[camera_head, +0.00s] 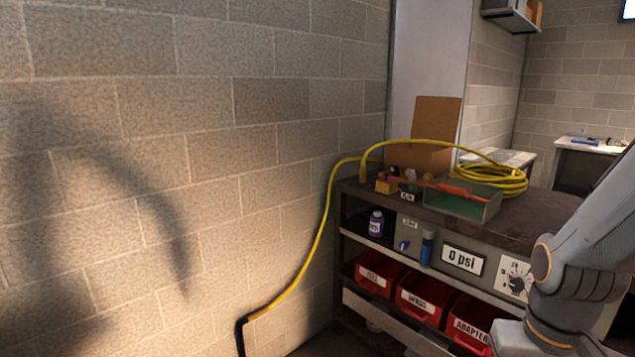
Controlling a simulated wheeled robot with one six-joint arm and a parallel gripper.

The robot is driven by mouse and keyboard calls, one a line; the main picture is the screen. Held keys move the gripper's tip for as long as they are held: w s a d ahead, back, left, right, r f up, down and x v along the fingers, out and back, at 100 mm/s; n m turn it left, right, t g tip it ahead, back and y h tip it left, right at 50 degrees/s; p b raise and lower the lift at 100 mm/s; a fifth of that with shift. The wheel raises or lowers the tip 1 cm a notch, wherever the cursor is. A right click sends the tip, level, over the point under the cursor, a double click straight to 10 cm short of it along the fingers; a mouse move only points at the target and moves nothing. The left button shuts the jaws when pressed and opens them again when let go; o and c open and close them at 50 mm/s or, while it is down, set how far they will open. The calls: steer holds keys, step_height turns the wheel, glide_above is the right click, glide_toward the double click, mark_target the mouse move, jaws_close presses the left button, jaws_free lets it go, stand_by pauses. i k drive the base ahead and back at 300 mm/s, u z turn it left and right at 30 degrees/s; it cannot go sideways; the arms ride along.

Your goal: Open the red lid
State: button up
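I cannot make out a red lid for certain in this view. A red-orange piece (464,193) lies on a green-floored grey tray (490,211) on top of the shelf unit; whether it is a lid is unclear. Red bins (380,275) with labels stand on the lower shelf, the middle one (424,300) and the right one (469,326) beside it. My arm comes in at the right edge, in front of the shelf unit. My gripper does not show.
The shelf unit (515,222) stands against a block wall (180,150). A coiled yellow hose (495,178) lies on top and runs down the wall.

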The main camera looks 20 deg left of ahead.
mark_target(386, 180)
steer(key=u, duration=0.4)
steer(key=k, duration=0.6)
steer(key=u, duration=0.55)
steer(key=i, duration=1.5)
steer(key=z, duration=0.85)
